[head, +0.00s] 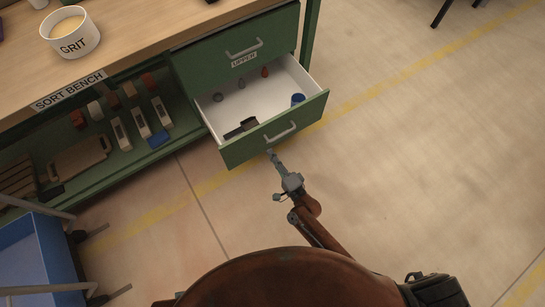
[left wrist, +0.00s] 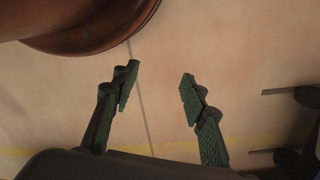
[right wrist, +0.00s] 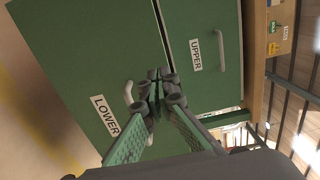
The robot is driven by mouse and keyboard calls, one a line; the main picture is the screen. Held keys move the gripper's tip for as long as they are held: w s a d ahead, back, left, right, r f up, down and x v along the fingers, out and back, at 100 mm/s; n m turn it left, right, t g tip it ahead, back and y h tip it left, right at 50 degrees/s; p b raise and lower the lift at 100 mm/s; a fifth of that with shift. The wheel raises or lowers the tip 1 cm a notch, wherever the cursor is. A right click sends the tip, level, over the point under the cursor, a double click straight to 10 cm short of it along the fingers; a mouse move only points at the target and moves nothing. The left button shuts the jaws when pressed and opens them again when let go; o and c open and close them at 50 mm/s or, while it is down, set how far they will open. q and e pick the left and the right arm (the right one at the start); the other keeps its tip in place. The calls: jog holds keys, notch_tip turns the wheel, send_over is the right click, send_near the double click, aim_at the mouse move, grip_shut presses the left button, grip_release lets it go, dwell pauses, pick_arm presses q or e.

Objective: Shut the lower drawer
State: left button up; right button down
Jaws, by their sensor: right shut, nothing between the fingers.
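The lower drawer (head: 253,147) is open below the upper drawer (head: 233,54), its white inside showing. It holds a blue round thing (head: 297,99), a small red thing (head: 265,71), grey round pieces and a dark piece (head: 240,128). My right gripper (head: 271,154) is shut and empty, its tip close to the drawer's front, below the handle (head: 280,132). In the right wrist view the shut fingers (right wrist: 158,82) point at the green front beside the pale handle; I cannot tell whether they touch. My left gripper (left wrist: 157,82) is open and empty above the floor.
The sort bench (head: 140,40) carries a white GRIT tub (head: 70,33). Its lower shelf holds several bricks and boards. A blue bin (head: 40,255) with grey rails stands at the lower left. The floor (head: 420,120) to the right is clear.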

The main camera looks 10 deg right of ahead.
aim_at(256, 132)
jog(key=b+x, duration=0.1)
jog(key=x, duration=0.4)
jog(key=b+x, duration=0.1)
jog(key=x, duration=0.2)
jog(key=shift+w+a+f+b, duration=0.15)
jog(key=shift+w+f+b, duration=0.05)
jog(key=shift+f+b, duration=0.1)
pick_arm(q)
jog(key=shift+t+h, duration=0.5)
jog(key=shift+t, duration=0.4)
jog(key=shift+w+d+f, duration=0.25)
jog(key=shift+w+d, duration=0.25)
jog(key=shift+w, duration=0.15)
jog(key=shift+w+d+f, duration=0.2)
jog(key=shift+w+d, duration=0.35)
jog(key=shift+w, duration=0.05)
jog(key=shift+w+d+f, duration=0.25)
jog(key=shift+w+d, duration=0.25)
jog(key=shift+w, duration=0.15)
pick_arm(e)
jog(key=shift+w+a+r, duration=0.15)
jog(key=shift+w, duration=0.25)
